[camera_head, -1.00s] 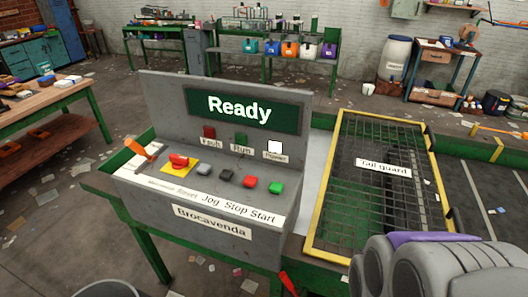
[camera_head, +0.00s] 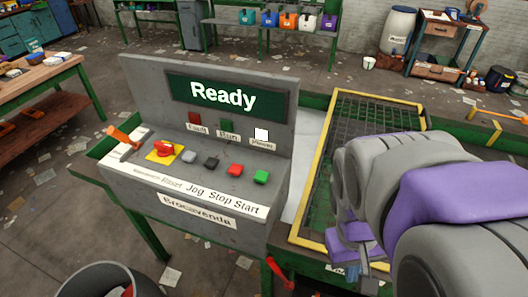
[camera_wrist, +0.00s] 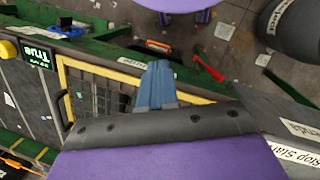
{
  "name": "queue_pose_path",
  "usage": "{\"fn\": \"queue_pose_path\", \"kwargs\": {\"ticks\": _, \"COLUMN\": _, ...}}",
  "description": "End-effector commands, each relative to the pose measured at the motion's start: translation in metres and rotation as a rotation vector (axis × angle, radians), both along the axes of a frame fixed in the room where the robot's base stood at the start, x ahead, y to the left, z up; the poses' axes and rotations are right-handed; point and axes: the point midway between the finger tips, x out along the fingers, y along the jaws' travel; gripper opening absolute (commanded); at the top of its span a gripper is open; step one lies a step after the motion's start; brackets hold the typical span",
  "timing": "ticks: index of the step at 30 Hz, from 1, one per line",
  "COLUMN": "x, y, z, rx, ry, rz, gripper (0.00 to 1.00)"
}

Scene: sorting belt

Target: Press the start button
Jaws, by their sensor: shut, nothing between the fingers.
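The start button is the green button (camera_head: 261,177) at the right end of the button row on the grey control panel (camera_head: 185,220), above the word "Start". Left of it are the red stop button (camera_head: 235,169), a black button (camera_head: 211,162) and a grey button (camera_head: 189,156). The screen (camera_head: 220,96) reads "Ready". My gripper (camera_wrist: 158,68) is shut and empty in the wrist view, over the yellow-framed guard. In the head view it is right of the panel, apart from the button, and mostly hidden by my arm. The wrist view shows only a corner of the panel (camera_wrist: 298,130).
A red mushroom knob (camera_head: 164,149) and an orange lever (camera_head: 124,139) stand on the panel's left. The mesh guard with its yellow frame (camera_head: 312,185) lies right of the panel. A grey bin (camera_head: 75,284) stands in front. The white indicator (camera_head: 261,135) is lit.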

Motion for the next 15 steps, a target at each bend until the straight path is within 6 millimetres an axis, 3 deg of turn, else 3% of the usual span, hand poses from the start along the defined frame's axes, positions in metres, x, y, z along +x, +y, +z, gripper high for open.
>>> {"fn": "queue_pose_path", "kwargs": {"ticks": 1, "x": 0.021, "y": -0.001, "z": 0.021, "rx": -0.046, "ry": 0.006, "rz": 0.036, "gripper": 0.0}}
{"fn": "queue_pose_path", "kwargs": {"ticks": 8, "x": 0.106, "y": 0.008, "z": 0.073, "rx": -0.242, "ry": 0.022, "rz": 0.242, "gripper": 0.0}}
{"fn": "queue_pose_path", "kwargs": {"ticks": 15, "x": 0.191, "y": 0.055, "z": 0.106, "rx": -0.426, "ry": 0.057, "rz": 0.531, "gripper": 0.0}}
